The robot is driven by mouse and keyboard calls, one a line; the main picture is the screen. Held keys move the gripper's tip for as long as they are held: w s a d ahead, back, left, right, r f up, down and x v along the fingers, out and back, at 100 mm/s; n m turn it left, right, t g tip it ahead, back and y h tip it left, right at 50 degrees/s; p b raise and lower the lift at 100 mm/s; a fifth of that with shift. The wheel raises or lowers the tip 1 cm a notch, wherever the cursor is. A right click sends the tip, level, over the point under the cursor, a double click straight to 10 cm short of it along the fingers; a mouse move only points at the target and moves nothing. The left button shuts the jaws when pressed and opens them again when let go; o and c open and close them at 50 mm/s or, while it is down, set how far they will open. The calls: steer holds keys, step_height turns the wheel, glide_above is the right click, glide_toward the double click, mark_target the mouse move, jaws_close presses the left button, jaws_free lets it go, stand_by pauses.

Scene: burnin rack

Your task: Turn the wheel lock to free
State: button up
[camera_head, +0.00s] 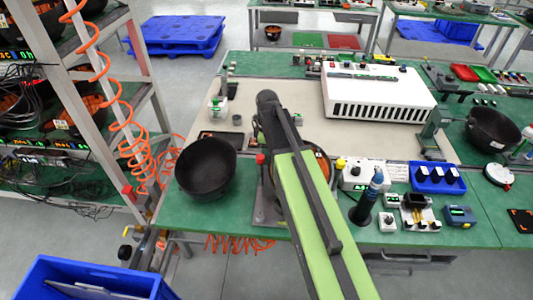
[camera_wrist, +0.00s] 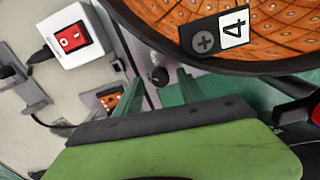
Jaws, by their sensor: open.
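In the wrist view a small round black knob (camera_wrist: 160,76) with a light mark sits on a pale panel below the rim of a large wheel (camera_wrist: 262,66). It may be the wheel lock; no label on it is legible. The wheel has a dark rim, an orange inner face and a tag reading 4. My gripper (camera_wrist: 160,88) is open, its two green fingers on either side of the knob. I cannot tell whether they touch it. In the head view my arm covers most of the wheel (camera_head: 322,160), and the gripper and knob are hidden.
A white box with a red switch (camera_wrist: 72,38) is at upper left in the wrist view. In the head view a black bowl (camera_head: 206,168) stands left of the wheel, near a red-knobbed lever (camera_head: 260,159).

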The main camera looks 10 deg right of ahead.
step_height(320, 180, up, 17)
steer(key=p, duration=1.6)
steer(key=shift+f, duration=0.15)
step_height(320, 180, down, 18)
steer(key=m+b, duration=0.4)
steer(key=b, duration=0.4)
steer(key=m+b, duration=0.5)
steer(key=b, duration=0.4)
steer(key=shift+r+m+b, duration=0.2)
steer(key=shift+m+b, duration=0.1)
steer(key=shift+r, duration=0.1)
jaws_close()
